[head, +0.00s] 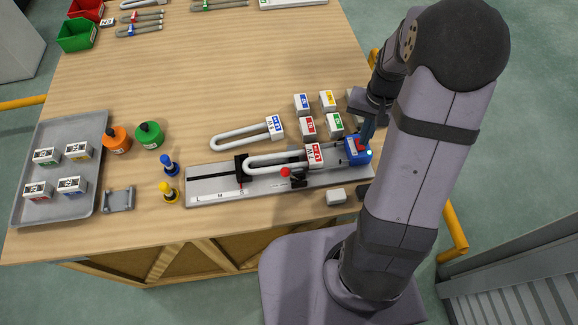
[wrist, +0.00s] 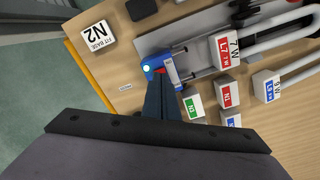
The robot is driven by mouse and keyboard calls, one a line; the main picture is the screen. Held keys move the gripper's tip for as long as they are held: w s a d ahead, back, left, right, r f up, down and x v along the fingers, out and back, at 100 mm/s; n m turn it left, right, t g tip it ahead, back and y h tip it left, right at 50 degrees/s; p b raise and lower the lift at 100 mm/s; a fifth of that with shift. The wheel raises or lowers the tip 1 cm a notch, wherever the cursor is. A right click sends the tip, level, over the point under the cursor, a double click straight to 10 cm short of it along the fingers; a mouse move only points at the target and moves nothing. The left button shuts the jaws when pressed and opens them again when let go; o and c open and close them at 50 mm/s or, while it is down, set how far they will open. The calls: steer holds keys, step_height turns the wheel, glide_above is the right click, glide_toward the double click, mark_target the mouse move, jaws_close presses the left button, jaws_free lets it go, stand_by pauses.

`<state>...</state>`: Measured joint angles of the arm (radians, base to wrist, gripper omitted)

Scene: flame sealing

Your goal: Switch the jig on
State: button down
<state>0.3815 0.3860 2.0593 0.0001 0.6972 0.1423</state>
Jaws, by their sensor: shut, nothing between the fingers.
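The jig is a long grey plate (head: 215,187) near the table's front edge. A blue box (head: 352,157) sits at its right end; it also shows in the wrist view (wrist: 153,61). A small pale light (head: 369,153) on the box looks bright, also in the wrist view (wrist: 147,69). A small red part on the box (wrist: 161,70) shows at my fingertips. My gripper (head: 365,138) is shut and empty, pointing down at the box. In the wrist view the fingertips (wrist: 160,78) are at or just over the red part; I cannot tell whether they touch. The fingers partly hide the box.
A white U-shaped tube with a red L7 base (head: 316,155) lies on the jig, beside a red-knobbed lever (head: 285,172). Another U tube (head: 240,134) and several small bases (head: 334,122) lie behind. A grey tray (head: 97,195) and coloured bottles (head: 150,135) stand left.

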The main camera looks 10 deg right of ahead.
step_height(320, 180, up, 5)
steer(key=p, duration=0.4)
steer(key=shift+f, duration=0.1)
stand_by(0.5)
